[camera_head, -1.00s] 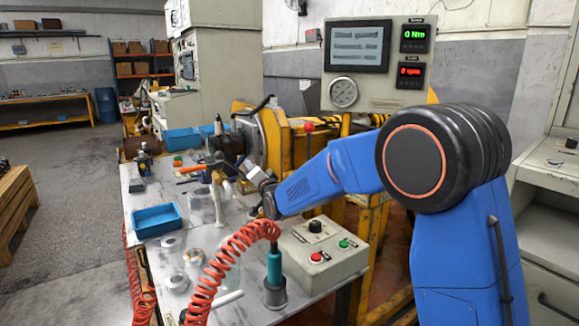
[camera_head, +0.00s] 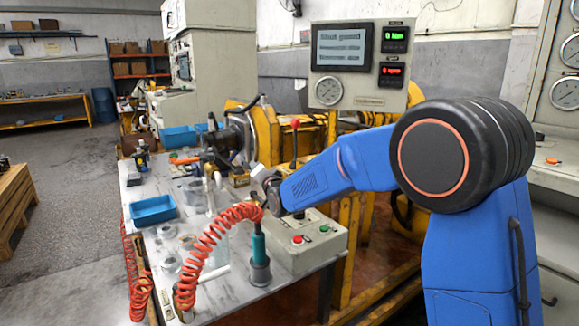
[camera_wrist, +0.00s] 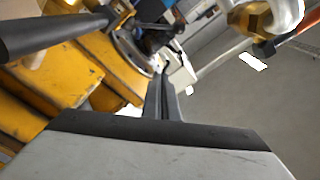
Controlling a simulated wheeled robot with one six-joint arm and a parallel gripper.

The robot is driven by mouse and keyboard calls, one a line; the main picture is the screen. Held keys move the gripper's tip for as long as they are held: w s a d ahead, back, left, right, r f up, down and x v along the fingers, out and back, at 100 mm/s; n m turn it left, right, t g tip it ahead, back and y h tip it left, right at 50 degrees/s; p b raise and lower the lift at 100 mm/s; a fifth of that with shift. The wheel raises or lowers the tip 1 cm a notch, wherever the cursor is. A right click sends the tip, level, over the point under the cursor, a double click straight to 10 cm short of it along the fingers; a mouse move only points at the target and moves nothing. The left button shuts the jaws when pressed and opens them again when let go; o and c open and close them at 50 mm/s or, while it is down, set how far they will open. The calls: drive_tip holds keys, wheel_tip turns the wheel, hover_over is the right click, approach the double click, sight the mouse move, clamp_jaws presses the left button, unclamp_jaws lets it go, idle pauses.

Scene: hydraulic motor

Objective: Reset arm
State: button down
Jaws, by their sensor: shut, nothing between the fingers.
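My blue arm reaches from the right over the workbench (camera_head: 225,290) in the head view. Its end, with my gripper (camera_head: 262,177), is small there and hangs above the bench, in front of the yellow motor test stand (camera_head: 262,130). In the wrist view my gripper (camera_wrist: 163,92) shows its two thin grey fingers together, with nothing between them. The yellow stand (camera_wrist: 70,85) fills the left of that view. The bench around the wrist is partly hidden by my arm.
A grey control box (camera_head: 310,245) with buttons and a lever, a teal tool (camera_head: 258,250) on a red coiled hose (camera_head: 205,250), and a blue tray (camera_head: 153,210) are on the bench. A display panel (camera_head: 360,65) stands behind. The floor at left is open.

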drive_tip(key=s+d+f+n+g+h, duration=0.1)
drive_tip(key=s+d+g+h, duration=0.2)
drive_tip(key=s+d, duration=0.95)
drive_tip(key=s+d+n+g+h, duration=0.25)
drive_tip(key=s+d, duration=0.65)
drive_tip(key=d, duration=0.6)
drive_tip(key=s+d+f+g+h, duration=0.1)
drive_tip(key=s+d+f, duration=0.3)
drive_tip(key=s, duration=0.7)
drive_tip(key=s+d+f+g+h, duration=0.1)
drive_tip(key=s+d+f+g, duration=0.2)
drive_tip(key=s, duration=0.8)
drive_tip(key=s+d+f+n+g+h, duration=0.1)
drive_tip(key=s+d+f, duration=0.4)
drive_tip(key=s, duration=0.6)
drive_tip(key=shift+s+d+g, duration=0.25)
drive_tip(key=shift+d+g, duration=0.3)
drive_tip(key=shift+d, duration=0.15)
drive_tip(key=shift+w+r, duration=0.1)
